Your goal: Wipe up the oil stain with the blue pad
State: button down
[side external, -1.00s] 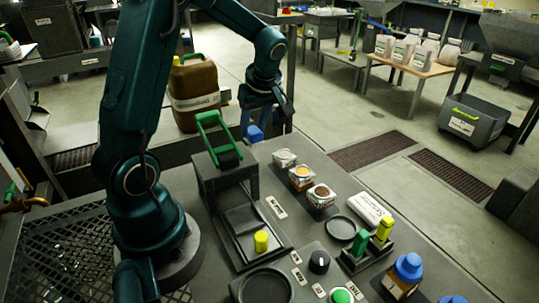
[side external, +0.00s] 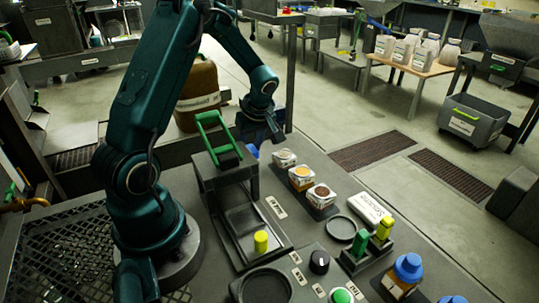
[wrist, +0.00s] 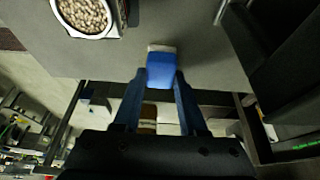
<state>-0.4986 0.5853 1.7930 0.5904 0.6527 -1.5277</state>
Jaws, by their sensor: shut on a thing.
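The blue pad (wrist: 161,70) is held between the two fingers of my gripper (wrist: 160,82) in the wrist view, with a pale strip at its far end. In the side external view, my gripper (side external: 262,134) is low at the far edge of the bench, behind the green-handled press. I cannot tell whether the pad touches the bench. I cannot make out an oil stain in either view.
The press with its green handle (side external: 211,127) stands just in front of my gripper. Several sample cups (side external: 302,177) sit in a row to the right; one cup (wrist: 88,14) shows in the wrist view. Bare bench lies between them.

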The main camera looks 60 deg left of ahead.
jog(key=shift+a, duration=2.35)
jog(key=shift+d, duration=3.6)
notch_tip(320, 180, up, 8)
jog(key=shift+r, duration=0.1)
